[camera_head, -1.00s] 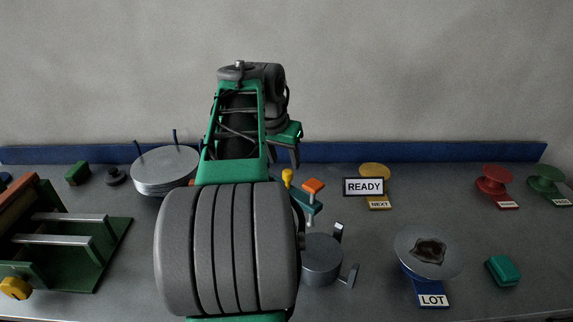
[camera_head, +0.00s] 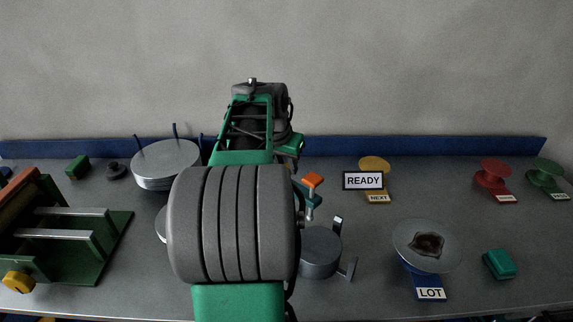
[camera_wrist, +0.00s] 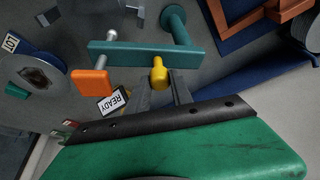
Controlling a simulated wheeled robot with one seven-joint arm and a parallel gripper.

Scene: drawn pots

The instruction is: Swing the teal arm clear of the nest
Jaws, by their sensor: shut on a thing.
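The teal arm (camera_head: 314,200) stands behind the nest, with an orange block (camera_head: 313,180) at its tip. The nest (camera_head: 321,252) is a grey round holder with upright metal tabs. In the wrist view the teal arm (camera_wrist: 150,53) reaches from its round post (camera_wrist: 175,25) to the orange block (camera_wrist: 90,82) and a silver pin. My gripper (camera_wrist: 160,88) is shut on the arm's yellow knob (camera_wrist: 159,70). The head view hides the fingertips and knob behind my own arm. I cannot tell exactly how far the tip is from the nest.
A READY sign (camera_head: 363,180) stands behind and right of the nest. A LOT stand with a grey dish (camera_head: 405,238) is on the right, with a teal block (camera_head: 499,264) beyond it. A stack of grey discs (camera_head: 163,160) and a green rack (camera_head: 110,240) are left.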

